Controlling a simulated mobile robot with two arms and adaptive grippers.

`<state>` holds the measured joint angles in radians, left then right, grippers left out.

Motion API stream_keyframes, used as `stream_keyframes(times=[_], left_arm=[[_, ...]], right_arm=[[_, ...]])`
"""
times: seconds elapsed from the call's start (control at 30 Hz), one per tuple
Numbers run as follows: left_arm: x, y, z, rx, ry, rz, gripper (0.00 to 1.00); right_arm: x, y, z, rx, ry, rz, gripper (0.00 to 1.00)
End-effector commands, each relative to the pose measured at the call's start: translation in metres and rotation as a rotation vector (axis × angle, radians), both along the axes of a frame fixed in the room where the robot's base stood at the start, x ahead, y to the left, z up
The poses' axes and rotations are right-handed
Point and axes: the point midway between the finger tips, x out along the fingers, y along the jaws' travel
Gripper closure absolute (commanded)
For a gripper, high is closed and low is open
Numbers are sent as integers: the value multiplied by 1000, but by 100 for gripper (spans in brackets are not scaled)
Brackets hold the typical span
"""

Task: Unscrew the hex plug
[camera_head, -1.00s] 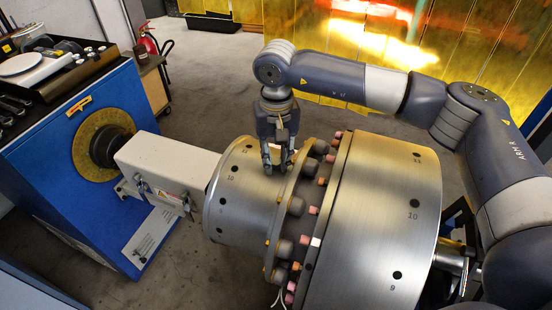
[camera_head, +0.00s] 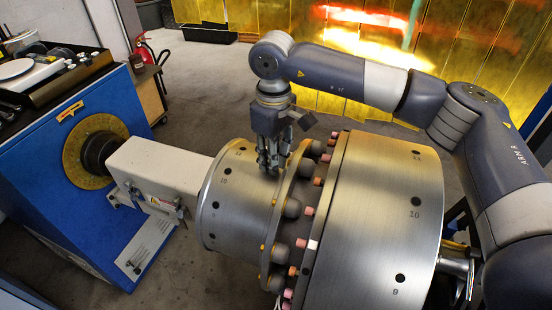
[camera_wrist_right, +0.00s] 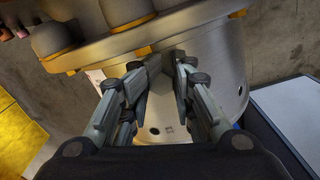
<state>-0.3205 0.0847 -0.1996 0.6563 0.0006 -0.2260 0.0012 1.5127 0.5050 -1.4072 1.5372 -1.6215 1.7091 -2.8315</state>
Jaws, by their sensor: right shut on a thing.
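The rotor's smaller steel drum (camera_head: 232,215) lies on its side, with numbered dark holes around it. My right gripper (camera_head: 271,168) points down at the top of this drum, beside the flange. In the right wrist view its fingertips (camera_wrist_right: 170,72) are close together at the drum surface and shut on a small dark part, apparently the hex plug (camera_wrist_right: 168,63). My left gripper is not in view.
A flange with several grey domed bolts (camera_head: 292,208) stands right beside my right gripper. The larger drum (camera_head: 375,215) is to the right. A white spindle housing (camera_head: 155,170) and a blue machine cabinet (camera_head: 60,190) are at left. Yellow panels (camera_head: 330,60) stand behind.

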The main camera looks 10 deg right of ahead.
Motion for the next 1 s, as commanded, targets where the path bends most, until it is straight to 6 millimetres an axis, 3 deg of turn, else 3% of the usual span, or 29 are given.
stream_keyframes(times=[0.2, 0.23, 0.33, 0.37, 0.57, 0.63, 1.0], left_arm=[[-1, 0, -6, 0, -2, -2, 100], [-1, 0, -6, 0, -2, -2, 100], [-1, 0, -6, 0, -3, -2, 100], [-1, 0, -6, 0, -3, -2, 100], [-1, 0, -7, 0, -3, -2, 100], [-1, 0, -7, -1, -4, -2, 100], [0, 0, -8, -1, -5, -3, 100]], right_arm=[[7, 1, 0, 8, -20, -8, 100], [7, 1, 0, 8, -20, -8, 75], [7, 1, -1, 8, -20, -9, 52], [6, 1, -1, 8, -20, -9, 51], [4, 1, -4, 5, -12, -6, 51], [4, 2, -4, 4, -11, -6, 56], [2, 2, -8, 2, -2, -4, 56]])
